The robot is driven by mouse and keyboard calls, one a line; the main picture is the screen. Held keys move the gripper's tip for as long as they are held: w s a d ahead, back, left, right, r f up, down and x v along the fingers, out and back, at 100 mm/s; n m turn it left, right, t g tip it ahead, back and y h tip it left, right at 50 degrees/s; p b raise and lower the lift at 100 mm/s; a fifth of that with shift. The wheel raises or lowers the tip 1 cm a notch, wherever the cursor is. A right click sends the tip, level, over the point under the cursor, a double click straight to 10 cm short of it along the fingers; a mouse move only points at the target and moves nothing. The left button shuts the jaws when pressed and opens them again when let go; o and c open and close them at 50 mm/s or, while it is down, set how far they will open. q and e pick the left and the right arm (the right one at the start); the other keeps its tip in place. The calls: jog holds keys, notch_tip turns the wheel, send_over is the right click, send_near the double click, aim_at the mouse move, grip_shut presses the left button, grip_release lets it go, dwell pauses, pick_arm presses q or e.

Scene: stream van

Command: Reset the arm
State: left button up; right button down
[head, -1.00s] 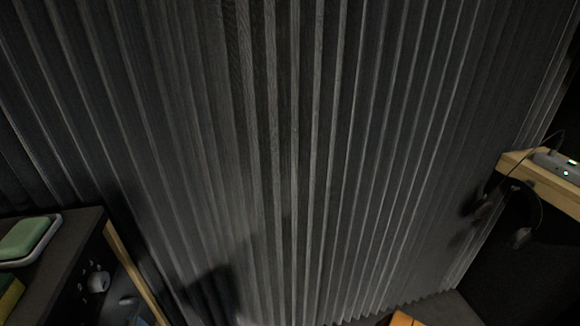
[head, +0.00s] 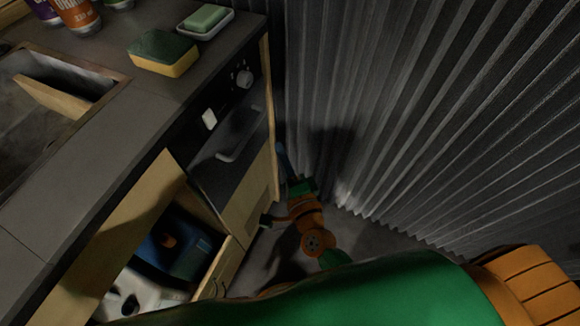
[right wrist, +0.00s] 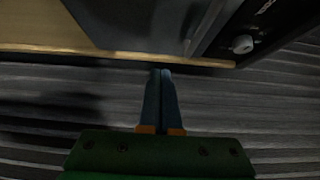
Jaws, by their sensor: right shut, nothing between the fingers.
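My right gripper (head: 281,148) shows small in the head view, low between the end of the counter unit and the pleated dark curtain. In the right wrist view its two blue fingers (right wrist: 160,72) lie together with nothing between them. The fingertips point at the pale wooden edge (right wrist: 120,53) of the unit; I cannot tell whether they touch it. My orange and green arm links fill the lower part of the head view. My left gripper is not in view.
The counter (head: 95,150) runs along the left, with a sink (head: 45,110), a sponge (head: 163,53), a green soap in a dish (head: 205,20) and cans (head: 77,14). The curtain (head: 430,120) hangs on the right.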

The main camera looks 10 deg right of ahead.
jog(key=s+d+f+n+g, duration=0.4)
jog(key=s+f+n+g, duration=0.3)
jog(key=s+f, duration=0.6)
jog(key=s+d+f+n+g, duration=0.3)
jog(key=s+f+n+g, duration=0.5)
jog(key=f, duration=1)
jog(key=s+d+f+n+g+h, duration=0.1)
jog(key=s+d+f+n+h, duration=0.25)
jog(key=s, duration=0.75)
notch_tip(320, 180, up, 14)
jog(key=s+d+y+p, duration=0.1)
jog(key=p, duration=1.3)
jog(key=shift+s+d+g, duration=0.15)
jog(key=shift+d+g, duration=0.2)
jog(key=shift+g, duration=0.05)
jog(key=shift+r+n, duration=0.1)
jog(key=shift+n, duration=0.15)
